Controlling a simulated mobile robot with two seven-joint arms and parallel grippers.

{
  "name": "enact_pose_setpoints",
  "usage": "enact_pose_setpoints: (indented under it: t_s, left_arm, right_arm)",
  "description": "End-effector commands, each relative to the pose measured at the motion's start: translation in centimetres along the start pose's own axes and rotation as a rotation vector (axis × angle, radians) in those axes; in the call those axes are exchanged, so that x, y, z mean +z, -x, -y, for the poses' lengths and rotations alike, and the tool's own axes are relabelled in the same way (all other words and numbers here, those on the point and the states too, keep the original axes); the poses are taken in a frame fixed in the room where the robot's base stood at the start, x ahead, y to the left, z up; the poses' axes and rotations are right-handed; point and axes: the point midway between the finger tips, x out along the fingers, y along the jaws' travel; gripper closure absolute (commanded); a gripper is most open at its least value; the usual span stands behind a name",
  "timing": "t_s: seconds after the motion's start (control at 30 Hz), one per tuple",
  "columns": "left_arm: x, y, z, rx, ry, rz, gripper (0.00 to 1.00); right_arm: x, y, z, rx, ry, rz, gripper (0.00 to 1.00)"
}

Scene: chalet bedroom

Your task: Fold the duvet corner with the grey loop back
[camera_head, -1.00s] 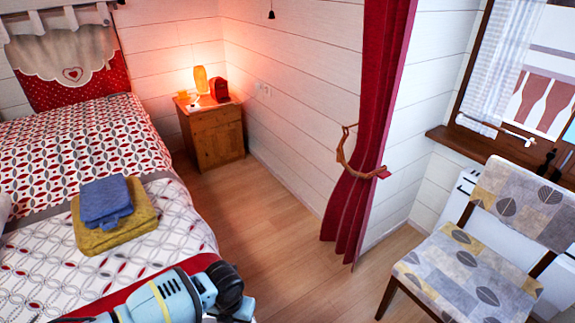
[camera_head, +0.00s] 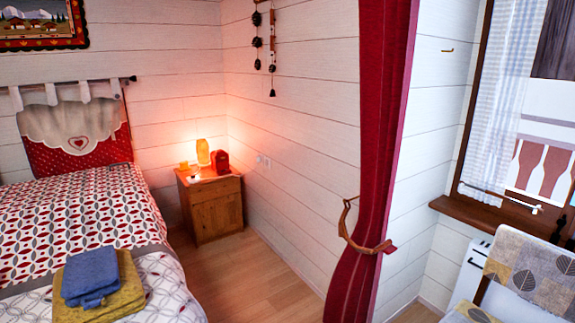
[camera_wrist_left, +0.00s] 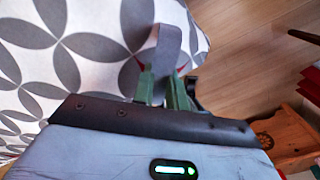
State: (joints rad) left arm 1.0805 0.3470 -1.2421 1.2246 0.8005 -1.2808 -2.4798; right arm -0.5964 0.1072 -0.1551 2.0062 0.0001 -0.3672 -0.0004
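The duvet (camera_head: 165,285) lies on the bed at the left of the head view, white with grey and red patterns. Its edge (camera_wrist_left: 70,50) fills the left of the left wrist view, with large grey leaf shapes. The grey loop (camera_wrist_left: 170,45) is a flat band at the duvet's edge. My left gripper (camera_wrist_left: 162,88) has two green fingers standing apart, with the loop's lower end at them. I cannot tell whether the band passes between the fingers or lies just beyond them. The head view shows neither gripper; my right gripper is in no view.
A blue folded cloth (camera_head: 90,275) lies on a yellow one (camera_head: 105,302) on the bed. A wooden nightstand (camera_head: 212,208), red curtain (camera_head: 370,130) and patterned chair (camera_head: 530,268) stand to the right. Bare wooden floor (camera_head: 270,275) lies between. A carved wooden piece (camera_wrist_left: 285,140) is right of my left gripper.

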Motion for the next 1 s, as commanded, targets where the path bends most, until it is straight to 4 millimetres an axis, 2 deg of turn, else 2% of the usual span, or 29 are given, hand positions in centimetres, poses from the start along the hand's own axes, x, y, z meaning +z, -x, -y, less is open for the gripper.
enact_pose_setpoints:
  t_s: [0.1, 0.5, 0.73, 1.0]
  left_arm:
    - [0.0, 0.0, 0.0, 0.0, 0.0, -0.001, 0.98]
    - [-0.1, 1.9, -1.4, -0.138, 0.001, -0.001, 0.98]
    - [-0.1, 1.9, -1.5, -0.14, 0.0, -0.002, 0.98]
    - [-0.2, 2.9, -3.3, -0.259, 0.003, -0.005, 0.98]
  right_arm:
    - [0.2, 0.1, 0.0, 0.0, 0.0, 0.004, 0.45]
    - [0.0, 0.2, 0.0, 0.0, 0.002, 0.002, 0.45]
    - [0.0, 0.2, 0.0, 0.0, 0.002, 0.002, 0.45]
    - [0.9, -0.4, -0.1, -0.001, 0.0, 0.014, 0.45]
